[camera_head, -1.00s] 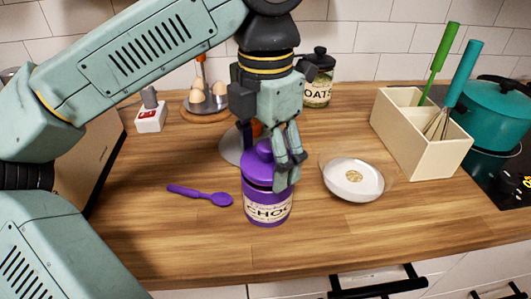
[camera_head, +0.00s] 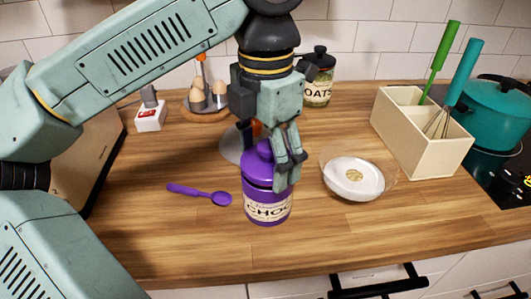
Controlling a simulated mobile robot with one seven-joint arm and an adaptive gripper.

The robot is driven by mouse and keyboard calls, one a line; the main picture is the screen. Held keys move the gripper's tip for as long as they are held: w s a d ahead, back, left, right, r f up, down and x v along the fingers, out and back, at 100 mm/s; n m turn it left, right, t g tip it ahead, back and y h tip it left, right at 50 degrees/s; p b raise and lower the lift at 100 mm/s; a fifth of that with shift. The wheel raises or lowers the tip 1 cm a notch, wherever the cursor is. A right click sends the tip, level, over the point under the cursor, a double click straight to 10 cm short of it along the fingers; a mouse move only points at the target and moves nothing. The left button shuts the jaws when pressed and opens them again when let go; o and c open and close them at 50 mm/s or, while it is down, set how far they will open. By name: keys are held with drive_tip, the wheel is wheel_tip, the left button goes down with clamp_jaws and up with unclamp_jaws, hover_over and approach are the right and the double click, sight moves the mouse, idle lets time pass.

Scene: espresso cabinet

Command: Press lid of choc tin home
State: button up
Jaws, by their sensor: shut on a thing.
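The choc tin (camera_head: 267,208) stands upright on the wooden counter, with a cream label on its front. Its purple lid (camera_head: 257,166) sits on top of the tin, and the lid's right side is partly hidden by my fingers. My gripper (camera_head: 288,172) points down over the right side of the lid and is shut on it. Whether the lid is fully seated cannot be told from this view.
A purple spoon (camera_head: 200,194) lies left of the tin. A white bowl (camera_head: 352,178) stands to its right. Behind are an oats jar (camera_head: 319,88), an egg stand (camera_head: 205,104) and a cream utensil box (camera_head: 410,135). The counter in front is clear.

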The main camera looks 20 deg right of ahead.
idle(0.4)
drive_tip(key=o, duration=1)
drive_tip(key=shift+o, duration=0.3)
drive_tip(key=shift+o, duration=0.6)
drive_tip(key=shift+r, duration=0.15)
drive_tip(key=shift+r+p, duration=2.7)
drive_tip(key=shift+r, duration=0.7)
